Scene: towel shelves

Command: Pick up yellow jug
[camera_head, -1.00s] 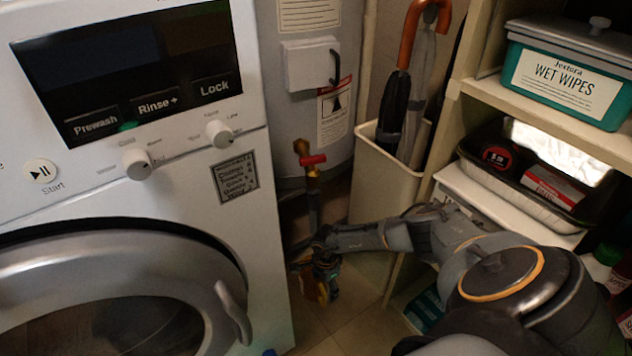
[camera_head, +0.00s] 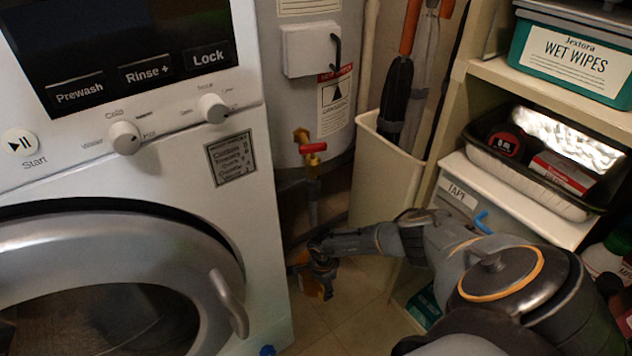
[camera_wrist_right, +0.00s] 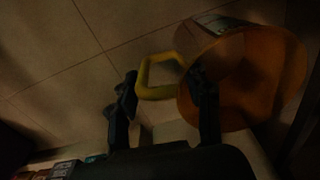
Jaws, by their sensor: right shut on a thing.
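The yellow jug (camera_head: 314,286) is low in the gap between the washing machine and the shelves in the head view, small and dark there and partly covered by my right gripper (camera_head: 322,268). The right wrist view shows the jug's orange-yellow body (camera_wrist_right: 255,80) at the right and its yellow handle (camera_wrist_right: 147,75) at the middle. In that view, my right gripper (camera_wrist_right: 163,88) has one finger left of the handle and the other over the handle side of the body. It is shut on the jug. Whether the jug touches the floor is unclear. My left gripper is not in view.
The washing machine (camera_head: 262,215) stands close on the left. The shelf unit (camera_head: 500,78) is on the right, with a wet wipes box (camera_head: 572,58) and a black tray (camera_head: 480,150). A cream bin (camera_head: 385,180) with umbrellas stands behind. Some tiled floor (camera_head: 350,312) is bare.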

